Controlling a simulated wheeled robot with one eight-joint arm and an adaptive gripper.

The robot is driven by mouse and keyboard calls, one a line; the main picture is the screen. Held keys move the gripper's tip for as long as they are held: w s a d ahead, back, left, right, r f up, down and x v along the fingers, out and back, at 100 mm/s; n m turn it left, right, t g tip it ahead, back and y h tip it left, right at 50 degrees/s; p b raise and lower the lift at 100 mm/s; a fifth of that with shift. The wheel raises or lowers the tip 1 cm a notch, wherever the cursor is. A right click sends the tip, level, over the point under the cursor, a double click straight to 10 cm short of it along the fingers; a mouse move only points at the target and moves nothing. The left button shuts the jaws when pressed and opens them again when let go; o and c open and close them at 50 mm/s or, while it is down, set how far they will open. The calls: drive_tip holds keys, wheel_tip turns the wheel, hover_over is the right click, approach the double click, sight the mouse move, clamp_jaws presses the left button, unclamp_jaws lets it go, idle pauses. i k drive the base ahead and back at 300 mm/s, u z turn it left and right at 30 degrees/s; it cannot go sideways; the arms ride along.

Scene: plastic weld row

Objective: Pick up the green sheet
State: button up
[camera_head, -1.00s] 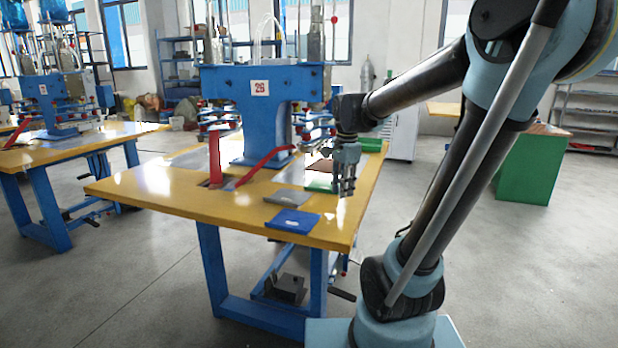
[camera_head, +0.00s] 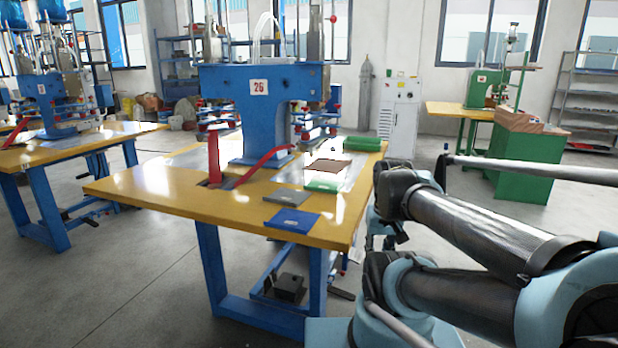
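The green sheet (camera_head: 322,187) lies flat near the right edge of the yellow-topped table. A brown sheet (camera_head: 328,167) lies behind it, and a grey sheet (camera_head: 287,197) and a blue sheet (camera_head: 292,222) lie to its left and front. My gripper (camera_head: 378,241) points down just off the table's right edge, to the right of and nearer than the green sheet. It is small and partly covered by my arm, so I cannot tell whether its fingers are open or shut.
A blue welding machine (camera_head: 262,110) marked 26 stands on the yellow table (camera_head: 150,190), with red bars at its front. A green roll or stack (camera_head: 362,144) lies at the table's back right corner. A white cabinet (camera_head: 402,118) and a green workbench (camera_head: 525,165) stand beyond.

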sight(317, 184)
drive_tip(key=k, duration=1.25)
drive_tip(key=z, duration=0.45)
drive_tip(key=i, duration=1.7)
drive_tip(key=u, duration=0.45)
